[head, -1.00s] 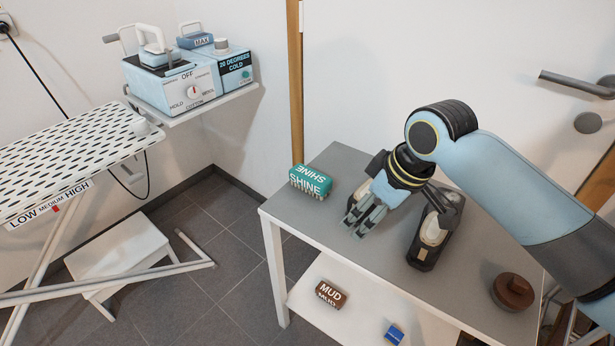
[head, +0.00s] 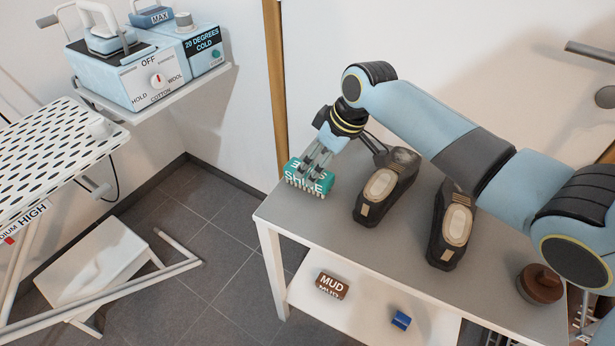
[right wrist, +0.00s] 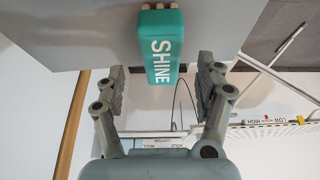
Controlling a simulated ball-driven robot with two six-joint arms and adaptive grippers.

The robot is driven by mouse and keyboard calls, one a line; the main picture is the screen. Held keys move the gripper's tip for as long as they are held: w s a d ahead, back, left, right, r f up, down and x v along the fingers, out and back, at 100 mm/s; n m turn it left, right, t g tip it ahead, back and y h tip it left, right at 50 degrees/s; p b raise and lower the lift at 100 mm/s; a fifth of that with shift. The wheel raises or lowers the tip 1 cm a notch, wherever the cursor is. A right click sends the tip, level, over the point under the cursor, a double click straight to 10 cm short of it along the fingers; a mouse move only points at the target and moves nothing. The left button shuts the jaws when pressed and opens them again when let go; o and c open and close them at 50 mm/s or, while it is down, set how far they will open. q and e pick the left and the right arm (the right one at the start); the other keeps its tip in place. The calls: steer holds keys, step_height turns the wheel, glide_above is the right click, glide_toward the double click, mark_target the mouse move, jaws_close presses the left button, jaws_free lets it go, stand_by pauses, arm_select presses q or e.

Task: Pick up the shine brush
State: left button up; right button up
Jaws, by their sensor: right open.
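The shine brush (head: 306,178) is a teal block with white SHINE lettering and pale bristles. It sits at the left end of the grey table top, partly hidden by my fingers in the head view. My right gripper (head: 318,158) reaches over it from behind. In the right wrist view the shine brush (right wrist: 161,45) lies between and beyond the open fingers of my right gripper (right wrist: 161,75), with a gap on both sides. My left gripper is in neither view.
Two dark shoes (head: 384,190) (head: 452,225) stand on the table (head: 335,237) to the right of the brush. A brown round tin (head: 540,283) is near the right end. The lower shelf (head: 372,322) holds a MUD brush (head: 332,286) and a blue block (head: 401,320).

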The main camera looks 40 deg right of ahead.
mark_target(311, 171)
steer(key=x, duration=0.5)
steer(key=shift+w+a+f+b, duration=0.1)
steer(key=shift+a+b, duration=0.05)
steer(key=shift+b, duration=0.25)
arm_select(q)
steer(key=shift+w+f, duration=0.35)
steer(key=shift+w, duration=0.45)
arm_select(e)
steer(key=shift+f, duration=0.2)
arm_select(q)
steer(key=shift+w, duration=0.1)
arm_select(e)
steer(key=c, duration=1.4)
steer(key=shift+r+p, duration=0.35)
steer(key=shift+r, duration=1.8)
steer(key=shift+c, duration=0.2)
arm_select(q)
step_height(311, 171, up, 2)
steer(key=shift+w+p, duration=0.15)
steer(key=shift+p, duration=0.55)
arm_select(e)
steer(key=s+d+r, duration=0.6)
steer(key=s+r, duration=0.1)
steer(key=s, duration=0.2)
steer(key=shift+s+d, duration=0.3)
steer(key=shift+d, duration=0.05)
